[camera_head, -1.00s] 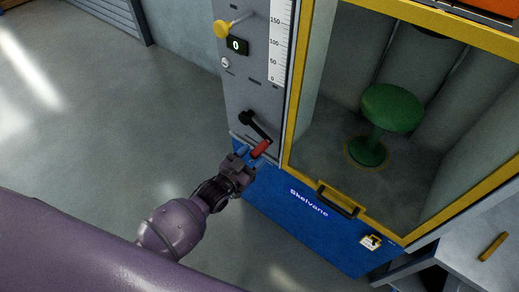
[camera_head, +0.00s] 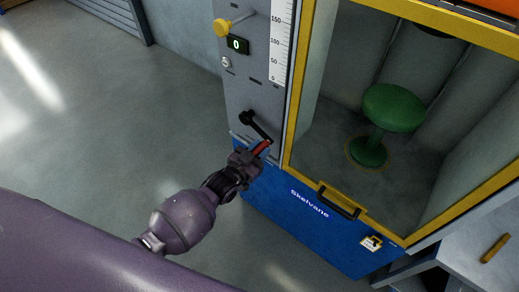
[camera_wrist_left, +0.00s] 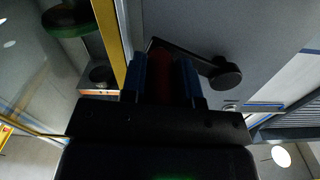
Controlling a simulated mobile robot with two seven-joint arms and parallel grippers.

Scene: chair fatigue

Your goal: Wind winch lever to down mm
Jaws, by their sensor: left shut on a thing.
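The winch lever (camera_head: 256,128) is a black crank with a red grip (camera_head: 262,146), on the grey front panel of the machine. The crank arm slants down and right from its black hub. My left gripper (camera_head: 257,152) is shut on the red grip. In the left wrist view the red grip (camera_wrist_left: 161,75) lies between the two blue fingers, with the black crank arm (camera_wrist_left: 190,56) running to the hub. A white millimetre scale (camera_head: 281,45) and a display reading 0 (camera_head: 237,45) are above the lever. My right gripper is not in view.
A yellow knob (camera_head: 222,28) sticks out at the panel's upper left. Right of the panel is a yellow-framed chamber door (camera_head: 294,110) with a black handle (camera_head: 338,201) and a green stool (camera_head: 391,107) behind it. Open floor (camera_head: 130,110) lies to the left.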

